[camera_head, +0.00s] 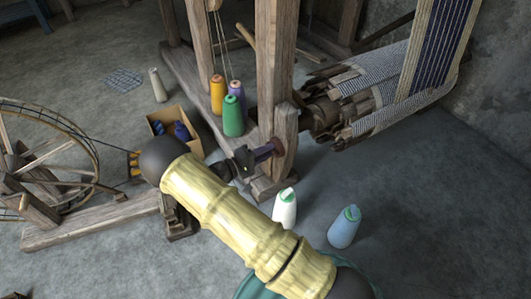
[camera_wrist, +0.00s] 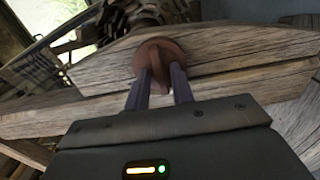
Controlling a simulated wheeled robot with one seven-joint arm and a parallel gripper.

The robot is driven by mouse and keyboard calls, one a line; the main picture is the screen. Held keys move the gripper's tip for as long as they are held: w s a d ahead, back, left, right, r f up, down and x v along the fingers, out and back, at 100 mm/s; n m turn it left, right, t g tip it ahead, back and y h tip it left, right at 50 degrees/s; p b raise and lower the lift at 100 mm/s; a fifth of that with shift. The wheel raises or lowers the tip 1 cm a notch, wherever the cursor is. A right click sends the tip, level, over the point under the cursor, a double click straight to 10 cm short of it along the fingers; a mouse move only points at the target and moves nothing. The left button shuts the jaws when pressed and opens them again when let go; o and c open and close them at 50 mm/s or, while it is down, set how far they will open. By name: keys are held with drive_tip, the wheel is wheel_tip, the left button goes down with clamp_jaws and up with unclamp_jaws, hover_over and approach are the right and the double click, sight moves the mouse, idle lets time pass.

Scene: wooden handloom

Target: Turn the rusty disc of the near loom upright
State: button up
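The rusty disc (camera_wrist: 158,56) is a round reddish-brown knob on the face of a weathered wooden beam of the near loom, in the upper middle of the wrist view. A raised bar crosses its face. My gripper (camera_wrist: 161,76) is at the disc, its two dark purple fingers apart, one on each side of the bar. I cannot tell whether they press on it. In the head view my gripper (camera_head: 275,148) reaches the lower part of the loom's wooden post (camera_head: 285,140), and the disc is hidden there.
Purple, orange and green yarn cones (camera_head: 233,116) stand behind the arm. A white cone (camera_head: 285,208) and a pale blue cone (camera_head: 344,227) stand on the floor close to it. A spinning wheel (camera_head: 45,150) and a cardboard box (camera_head: 175,128) are to the left.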

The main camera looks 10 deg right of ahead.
clamp_jaws()
drive_tip(key=shift+r+n+p, duration=0.15)
drive_tip(key=shift+n+p, duration=0.35)
drive_tip(key=shift+p, duration=0.35)
drive_tip(key=n+p, duration=1.2)
drive_tip(key=n, duration=0.4)
drive_tip(key=shift+n, duration=0.4)
drive_tip(key=shift+f, duration=0.2)
drive_tip(key=shift+o, duration=1.5)
unclamp_jaws()
